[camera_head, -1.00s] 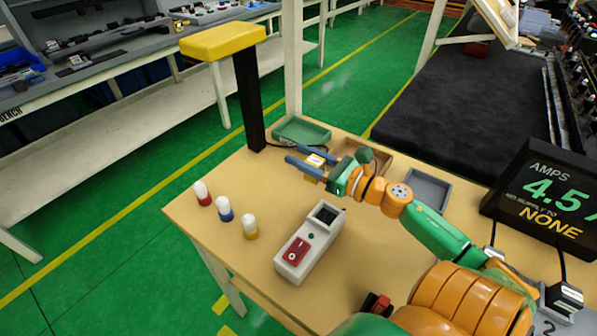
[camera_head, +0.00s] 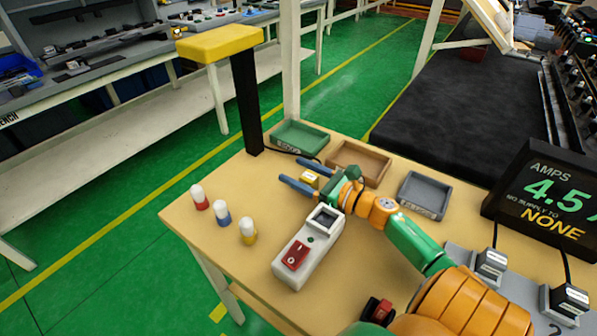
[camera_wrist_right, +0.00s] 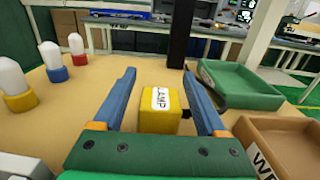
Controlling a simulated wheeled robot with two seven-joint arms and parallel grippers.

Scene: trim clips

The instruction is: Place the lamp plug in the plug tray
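The lamp plug (camera_head: 309,179) is a yellow block with a white LAMP label. It appears to rest on the wooden table. My right gripper (camera_head: 298,178) is open around it. In the right wrist view the plug (camera_wrist_right: 159,118) sits between the two blue fingers of the right gripper (camera_wrist_right: 161,88), with a gap on each side. A green tray (camera_head: 299,137) stands just behind the gripper; it also shows at the right in the right wrist view (camera_wrist_right: 238,88). Its label is too small to read, so I cannot tell if it is the plug tray. My left gripper is not in view.
A brown tray (camera_head: 360,163) and a grey tray (camera_head: 424,194) stand right of the green one. A black post (camera_head: 246,103) with a yellow top stands at the table corner. A grey box with a red switch (camera_head: 308,248) and three white-topped pegs (camera_head: 222,212) stand nearer.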

